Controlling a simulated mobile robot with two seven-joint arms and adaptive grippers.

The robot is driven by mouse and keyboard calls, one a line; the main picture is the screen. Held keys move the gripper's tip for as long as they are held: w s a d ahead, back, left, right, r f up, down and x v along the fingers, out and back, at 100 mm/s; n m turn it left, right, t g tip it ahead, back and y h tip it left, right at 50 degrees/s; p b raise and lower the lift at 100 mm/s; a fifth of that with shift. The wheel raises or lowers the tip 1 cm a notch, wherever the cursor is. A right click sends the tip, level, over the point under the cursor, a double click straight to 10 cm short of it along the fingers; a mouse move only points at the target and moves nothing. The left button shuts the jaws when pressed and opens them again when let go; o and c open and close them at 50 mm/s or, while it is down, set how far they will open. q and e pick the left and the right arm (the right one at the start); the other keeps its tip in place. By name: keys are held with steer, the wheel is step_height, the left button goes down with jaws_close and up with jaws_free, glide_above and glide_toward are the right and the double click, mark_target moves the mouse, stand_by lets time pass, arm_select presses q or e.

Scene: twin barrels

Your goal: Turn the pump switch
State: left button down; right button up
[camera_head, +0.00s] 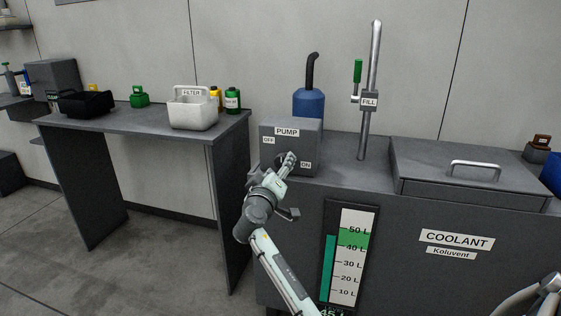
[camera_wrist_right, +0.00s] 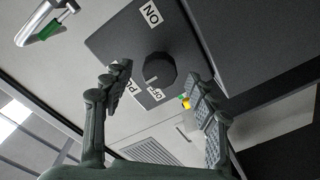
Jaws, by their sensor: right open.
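The grey pump box (camera_head: 311,147) stands on the left end of the coolant tank, with a PUMP label, OFF at upper left and ON at lower right. In the right wrist view its round dark switch knob (camera_wrist_right: 163,71) shows, with its white mark toward the OFF label (camera_wrist_right: 156,93). My right gripper (camera_head: 287,162) is in front of the box and hides the knob in the head view. In the wrist view its two fingers (camera_wrist_right: 160,80) are apart, with the knob between them in the picture. Whether they touch it I cannot tell. My left gripper is not in view.
The coolant tank (camera_head: 423,213) has a lidded top and a level gauge (camera_head: 355,245). A side table (camera_head: 130,123) at left holds a white filter basket (camera_head: 193,111).

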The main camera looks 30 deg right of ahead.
steer(key=x, duration=0.3)
steer(key=shift+d, duration=0.15)
steer(key=shift+w+d, duration=0.1)
steer(key=shift+w, duration=0.05)
steer(key=c, duration=1.2)
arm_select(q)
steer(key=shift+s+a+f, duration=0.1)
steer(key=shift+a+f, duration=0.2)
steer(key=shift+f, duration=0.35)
arm_select(e)
steer(key=shift+o, duration=0.2)
